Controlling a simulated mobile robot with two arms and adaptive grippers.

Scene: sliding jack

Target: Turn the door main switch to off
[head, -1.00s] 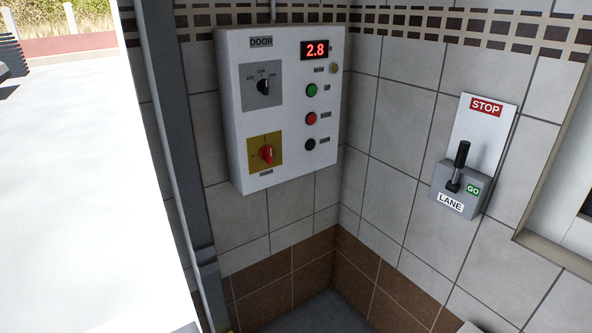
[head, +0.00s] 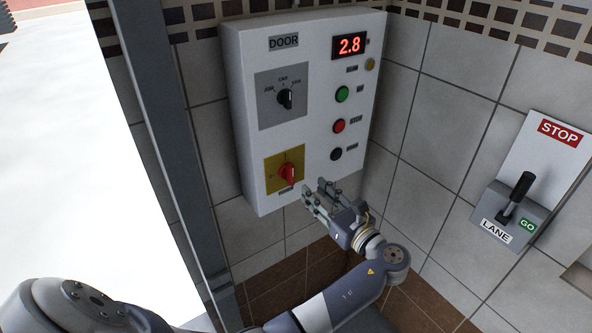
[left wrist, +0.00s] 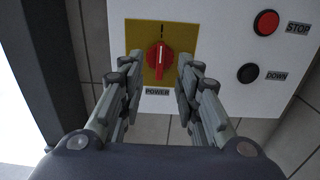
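The door main switch (head: 289,173) is a red rotary knob on a yellow plate, low on the white DOOR panel (head: 254,149). In the left wrist view the red knob (left wrist: 159,60) shows between and beyond my fingers, with its white mark pointing up and a POWER label (left wrist: 157,92) below it. My left gripper (head: 314,194) is open and empty, just below and right of the knob in the head view, apart from it. In the left wrist view the open fingers (left wrist: 157,70) stand on either side of the knob. My right gripper is not in view.
The panel also bears a black selector knob (head: 286,98), a green button (head: 342,94), a red button (head: 339,126), a black button (head: 336,154) and a display (head: 349,45) reading 2.8. A LANE lever box (head: 508,212) hangs on the right wall. A grey post (head: 165,140) stands left.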

